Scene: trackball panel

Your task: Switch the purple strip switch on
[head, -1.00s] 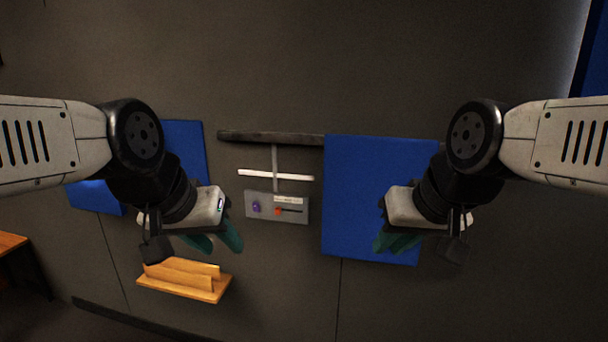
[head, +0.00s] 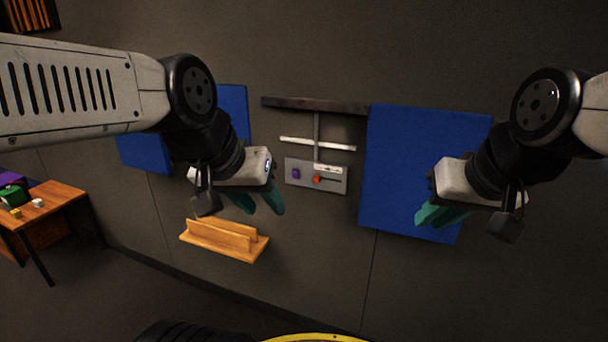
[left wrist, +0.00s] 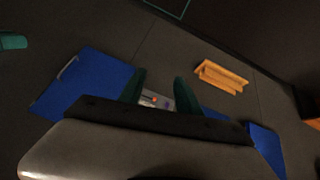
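The purple strip switch (head: 296,174) is a small purple piece at the left of a grey wall panel (head: 338,186). A red-orange knob (head: 317,179) on a dark slot sits to its right. The panel also shows small between my fingers in the left wrist view (left wrist: 157,99). My left gripper (head: 262,203) is left of and below the panel in the head view, its green fingers apart and empty. My right gripper (head: 440,214) is in front of the right blue board, well right of the panel; its fingers overlap, so its opening is unclear.
Blue boards (head: 418,170) flank the panel on the wall. A dark ledge (head: 310,104) and a white bar (head: 300,142) are above it. A wooden shelf (head: 222,246) is below my left gripper. A wooden table (head: 55,203) with small items stands far left.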

